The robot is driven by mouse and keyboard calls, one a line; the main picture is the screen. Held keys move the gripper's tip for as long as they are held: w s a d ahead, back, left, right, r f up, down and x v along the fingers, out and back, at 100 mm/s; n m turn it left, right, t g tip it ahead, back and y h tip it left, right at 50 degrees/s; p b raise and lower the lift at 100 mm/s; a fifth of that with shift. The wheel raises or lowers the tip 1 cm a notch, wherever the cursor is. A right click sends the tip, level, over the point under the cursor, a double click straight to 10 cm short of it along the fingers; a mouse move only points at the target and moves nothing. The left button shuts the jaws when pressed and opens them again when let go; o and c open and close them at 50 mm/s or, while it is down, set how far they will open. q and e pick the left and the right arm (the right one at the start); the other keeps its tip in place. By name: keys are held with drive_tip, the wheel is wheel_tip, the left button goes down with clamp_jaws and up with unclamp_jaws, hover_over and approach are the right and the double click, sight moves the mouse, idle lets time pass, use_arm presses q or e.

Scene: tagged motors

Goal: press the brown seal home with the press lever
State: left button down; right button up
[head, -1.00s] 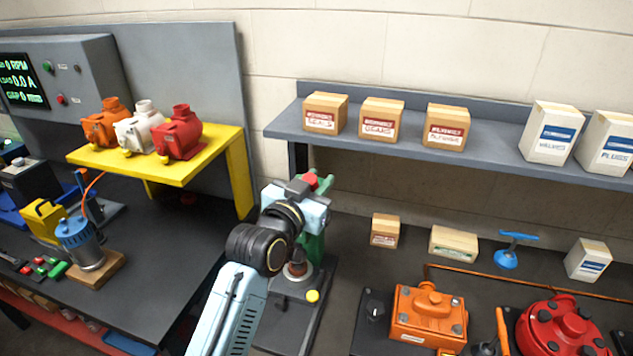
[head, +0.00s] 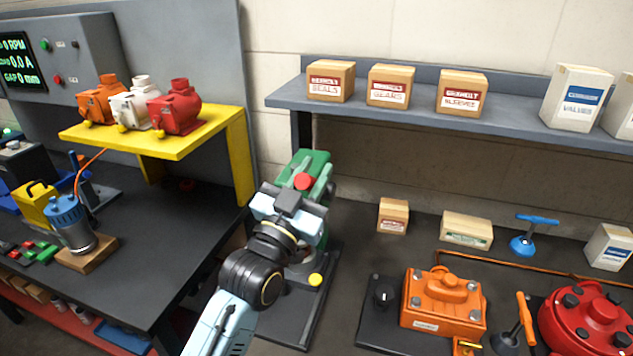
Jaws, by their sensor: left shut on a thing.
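The green press (head: 314,168) stands on a dark base plate at the end of a bench, with a yellow button (head: 315,280) on the plate. The red end of the press lever (head: 304,181) shows at the front of the green head. My left gripper (head: 292,202) is in front of the press, just below the red end, and is shut on the lever. Its own body hides the fingertips and most of the lever. The brown seal cannot be made out; my left arm and wrist cover the press's lower part. My right gripper is out of view.
A yellow stand (head: 190,140) with several motors is on the left bench. A grey shelf (head: 400,115) with boxes runs along the wall. An orange housing (head: 440,302) and a red housing (head: 590,322) sit to the right of the press.

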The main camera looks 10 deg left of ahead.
use_arm(q)
drive_tip(key=shift+s+a+f+m+t+h+b, duration=0.15)
drive_tip(key=shift+s+f+t+h+b, duration=0.35)
drive_tip(key=shift+b, duration=0.75)
drive_tip(key=shift+s+a+f+m+t+h+b, duration=0.1)
drive_tip(key=shift+s+f+m+t+h+b, duration=0.3)
drive_tip(key=shift+f+b, duration=0.6)
drive_tip(key=shift+r, duration=0.25)
drive_tip(key=c, duration=1.2)
unclamp_jaws()
drive_tip(key=shift+s, duration=0.15)
drive_tip(key=b+v, duration=0.2)
drive_tip(key=v, duration=1.1)
drive_tip(key=shift+s+f+b, duration=0.1)
drive_tip(key=shift+s+b, duration=0.05)
drive_tip(key=shift+b, duration=0.2)
